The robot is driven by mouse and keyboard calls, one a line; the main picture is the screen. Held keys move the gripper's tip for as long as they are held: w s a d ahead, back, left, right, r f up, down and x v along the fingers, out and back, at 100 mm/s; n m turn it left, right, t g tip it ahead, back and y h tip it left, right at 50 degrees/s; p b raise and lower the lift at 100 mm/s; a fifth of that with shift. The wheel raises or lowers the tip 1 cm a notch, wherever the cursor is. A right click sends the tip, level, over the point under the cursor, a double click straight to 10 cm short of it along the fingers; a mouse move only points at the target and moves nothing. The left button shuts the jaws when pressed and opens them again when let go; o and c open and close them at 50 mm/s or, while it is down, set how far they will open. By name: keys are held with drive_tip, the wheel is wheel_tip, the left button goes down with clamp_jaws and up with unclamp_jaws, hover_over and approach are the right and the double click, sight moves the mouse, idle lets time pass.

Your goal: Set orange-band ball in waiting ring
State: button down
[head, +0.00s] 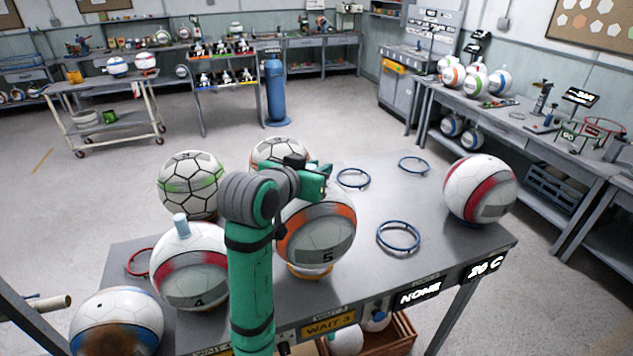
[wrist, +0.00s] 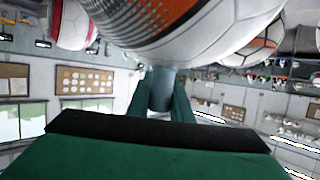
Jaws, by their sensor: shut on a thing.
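The orange-band ball (head: 318,245), white with a grey patch marked 5, is upright at the middle of the table. My gripper (head: 318,178) is at its top, shut on the ball's grey stem. In the wrist view, the fingers close on the stem (wrist: 162,90), and the orange-band ball (wrist: 160,22) fills the top of the picture. A yellow ring (head: 309,271) shows just under the ball, behind the WAIT 3 label (head: 327,325). I cannot tell whether the ball touches the ring or hangs just above it.
A red-band ball (head: 190,268) marked 4 stands close left; a brown-blue ball (head: 117,322) is nearer. Green-line (head: 190,186) and orange-line (head: 279,152) balls stand behind. Empty blue rings (head: 398,236) lie right. Another red-band ball (head: 480,190) stands at the right edge.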

drive_tip(key=shift+w+a+f, duration=0.1)
drive_tip(key=shift+w+f, duration=0.2)
drive_tip(key=shift+f, duration=0.1)
drive_tip(key=shift+w+a+f, duration=0.1)
drive_tip(key=shift+w+f, duration=0.05)
drive_tip(key=shift+f, duration=1.7)
drive_tip(key=c, duration=1.6)
unclamp_jaws()
drive_tip(key=shift+s+a+r, duration=0.1)
drive_tip(key=shift+s+r, duration=0.1)
drive_tip(key=shift+r, duration=0.05)
wheel_tip(320, 180, up, 4)
hover_over(293, 215)
